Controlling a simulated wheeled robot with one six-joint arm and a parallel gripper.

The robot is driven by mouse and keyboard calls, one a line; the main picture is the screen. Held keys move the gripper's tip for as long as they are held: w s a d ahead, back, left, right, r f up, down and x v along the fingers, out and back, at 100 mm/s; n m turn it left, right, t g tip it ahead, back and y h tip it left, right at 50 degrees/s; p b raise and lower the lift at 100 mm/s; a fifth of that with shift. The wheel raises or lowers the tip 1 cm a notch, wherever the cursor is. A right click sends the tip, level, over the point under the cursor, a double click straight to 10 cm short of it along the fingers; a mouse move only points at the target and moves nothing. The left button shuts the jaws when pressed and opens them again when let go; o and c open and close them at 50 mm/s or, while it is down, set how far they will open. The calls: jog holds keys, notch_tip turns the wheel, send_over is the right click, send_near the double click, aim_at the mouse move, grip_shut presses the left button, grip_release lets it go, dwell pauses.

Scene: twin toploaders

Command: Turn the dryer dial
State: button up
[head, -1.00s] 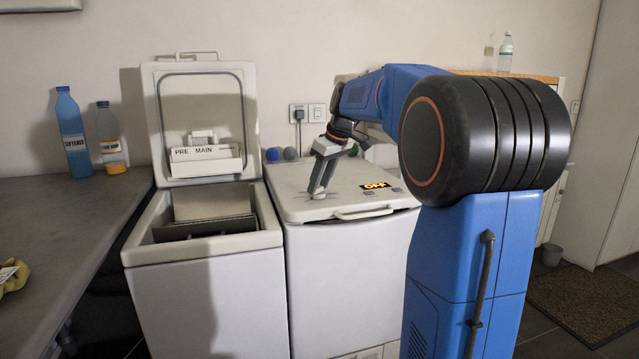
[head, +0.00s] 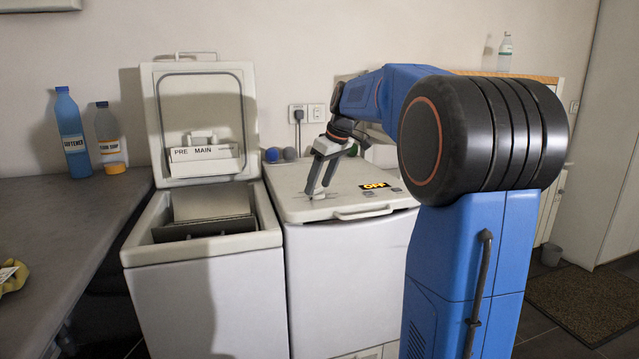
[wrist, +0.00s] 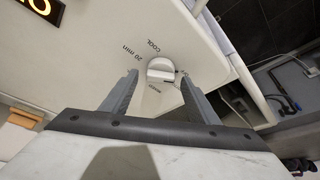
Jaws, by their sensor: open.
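The dryer (head: 345,270) is the closed white machine on the right of the pair, with a lit OFF display (head: 375,186) on its top. The dryer dial (wrist: 161,70) is a small round white knob with a raised grip, ringed by labels such as "20 min" and "COOL". In the head view the dial (head: 317,196) sits near the front left of the dryer top. My gripper (wrist: 160,84) is open, its fingers pointing down over the dial, one on either side in the wrist view. I see gaps between the fingers and the knob.
The washer (head: 205,245) stands directly left with its lid (head: 202,165) raised. A handle bar (head: 362,213) runs along the dryer's front edge. Two balls, blue and grey, lie at the back. A counter (head: 60,225) at left carries blue and orange-labelled bottles.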

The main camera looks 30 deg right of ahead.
jog(key=v, duration=1.7)
jog(key=shift+r, duration=0.1)
jog(key=s+a+f+m+h, duration=0.1)
jog(key=s+a+f+m, duration=0.1)
jog(key=s+a+f, duration=1.15)
jog(key=s+a+f+m, duration=0.1)
jog(key=s+a+f, duration=0.2)
jog(key=s+f, duration=0.5)
jog(key=s+a+f+m, duration=0.1)
jog(key=s+a+f, duration=0.2)
jog(key=s+f, duration=0.6)
notch_tip(320, 180, down, 3)
jog(key=shift+s+f+t+h, duration=0.2)
jog(key=shift+t+h, duration=0.1)
jog(key=shift+h, duration=0.1)
